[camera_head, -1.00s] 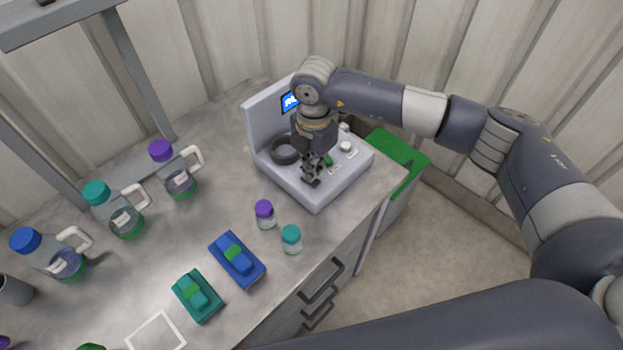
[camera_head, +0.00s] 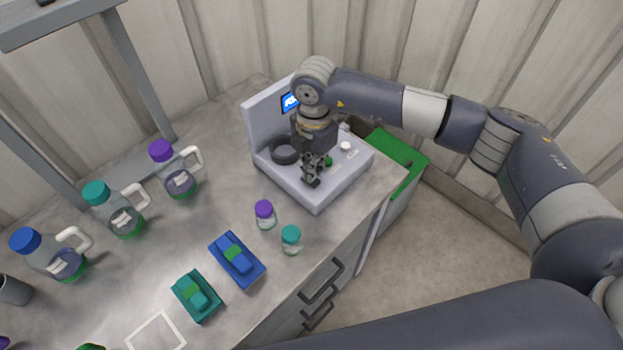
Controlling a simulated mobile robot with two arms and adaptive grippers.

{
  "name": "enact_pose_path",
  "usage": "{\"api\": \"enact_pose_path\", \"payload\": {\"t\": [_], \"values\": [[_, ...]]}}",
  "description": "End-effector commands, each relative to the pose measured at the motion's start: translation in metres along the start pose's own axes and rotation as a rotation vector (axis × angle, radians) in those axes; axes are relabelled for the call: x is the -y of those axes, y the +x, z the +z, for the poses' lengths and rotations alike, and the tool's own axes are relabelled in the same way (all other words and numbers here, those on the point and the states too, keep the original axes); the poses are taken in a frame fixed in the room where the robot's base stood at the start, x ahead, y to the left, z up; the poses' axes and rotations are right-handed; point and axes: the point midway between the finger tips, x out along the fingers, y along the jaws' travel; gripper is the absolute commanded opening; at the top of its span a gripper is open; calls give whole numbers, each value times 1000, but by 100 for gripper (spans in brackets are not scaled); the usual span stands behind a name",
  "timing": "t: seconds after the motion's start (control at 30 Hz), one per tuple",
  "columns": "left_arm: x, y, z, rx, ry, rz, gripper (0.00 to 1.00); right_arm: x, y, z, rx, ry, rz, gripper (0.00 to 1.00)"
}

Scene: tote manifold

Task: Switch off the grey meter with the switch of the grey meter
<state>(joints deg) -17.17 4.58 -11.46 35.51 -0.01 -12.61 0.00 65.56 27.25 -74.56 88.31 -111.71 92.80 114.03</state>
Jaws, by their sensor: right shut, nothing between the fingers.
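The grey meter (camera_head: 319,198) stands at the back right of the bench, with a lit blue screen (camera_head: 289,103) on its upright back. A dark ring (camera_head: 284,151) sits on its top, with a green button (camera_head: 329,160) and a white knob (camera_head: 346,146) to the right. My right gripper (camera_head: 312,183) points down at the front part of the meter's top, shut and empty. I cannot tell whether it touches the meter. The gripper may cover part of the controls, and I cannot make out which control is the switch. My left gripper is not in view.
Two small vials, purple-capped (camera_head: 265,214) and teal-capped (camera_head: 291,239), stand in front of the meter. A blue device (camera_head: 237,259) and a teal device (camera_head: 197,296) lie nearer. Handled bottles (camera_head: 180,182) stand at left. A green-topped bin (camera_head: 413,156) is beyond the bench's right edge.

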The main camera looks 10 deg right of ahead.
Motion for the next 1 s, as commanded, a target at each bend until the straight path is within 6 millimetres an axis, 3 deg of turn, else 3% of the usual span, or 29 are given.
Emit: {"api": "enact_pose_path", "payload": {"t": [1.0], "values": [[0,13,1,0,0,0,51,0,16,0,0,0,0,0]]}}
